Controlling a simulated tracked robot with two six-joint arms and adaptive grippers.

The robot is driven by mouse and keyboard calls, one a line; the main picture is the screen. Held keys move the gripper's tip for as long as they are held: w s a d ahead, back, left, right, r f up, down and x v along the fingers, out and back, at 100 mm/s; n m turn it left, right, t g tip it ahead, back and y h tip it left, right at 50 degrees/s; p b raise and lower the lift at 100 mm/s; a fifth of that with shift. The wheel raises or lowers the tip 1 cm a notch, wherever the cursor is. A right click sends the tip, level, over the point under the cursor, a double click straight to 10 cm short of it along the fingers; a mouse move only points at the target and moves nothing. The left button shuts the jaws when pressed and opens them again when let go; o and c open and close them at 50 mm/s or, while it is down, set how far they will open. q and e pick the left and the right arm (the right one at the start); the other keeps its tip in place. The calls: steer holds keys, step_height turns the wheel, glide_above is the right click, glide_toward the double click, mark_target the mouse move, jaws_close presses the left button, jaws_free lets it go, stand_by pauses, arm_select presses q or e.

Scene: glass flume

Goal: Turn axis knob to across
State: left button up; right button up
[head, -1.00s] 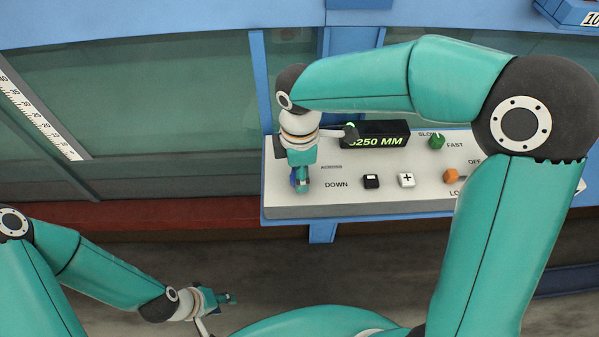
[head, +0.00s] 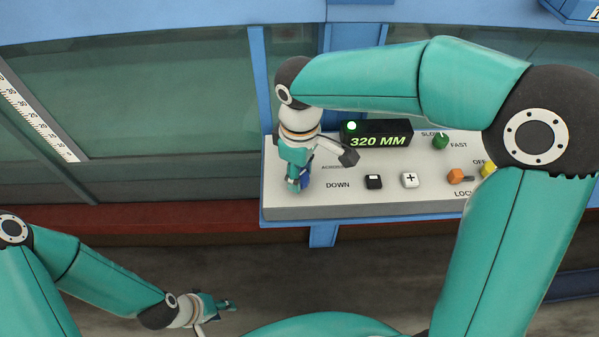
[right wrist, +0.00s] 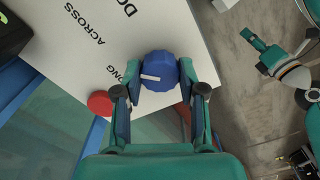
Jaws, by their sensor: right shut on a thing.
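The axis knob is blue and round with a white pointer line; it shows in the right wrist view (right wrist: 160,70). The pointer aims left there, toward a partly covered label ending in "NG". The "ACROSS" label (right wrist: 85,25) lies up and left of it. My right gripper (right wrist: 162,88) is shut on the knob, one finger on each side. In the head view my right gripper (head: 297,186) reaches down onto the panel's left end and mostly hides the knob. My left gripper (head: 226,304) hangs low, away from the panel; its finger opening is unclear.
The white panel (head: 380,202) carries a display (head: 377,141) reading 320 MM with a green lamp, black (head: 373,181) and white (head: 410,180) buttons, a green knob (head: 440,141) and an orange one (head: 455,176). A red button (right wrist: 100,103) sits near the blue knob.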

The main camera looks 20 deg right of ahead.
steer(key=shift+w+r, duration=0.1)
stand_by(0.3)
steer(key=o, duration=1.1)
steer(key=shift+o, duration=0.2)
step_height(320, 180, up, 12)
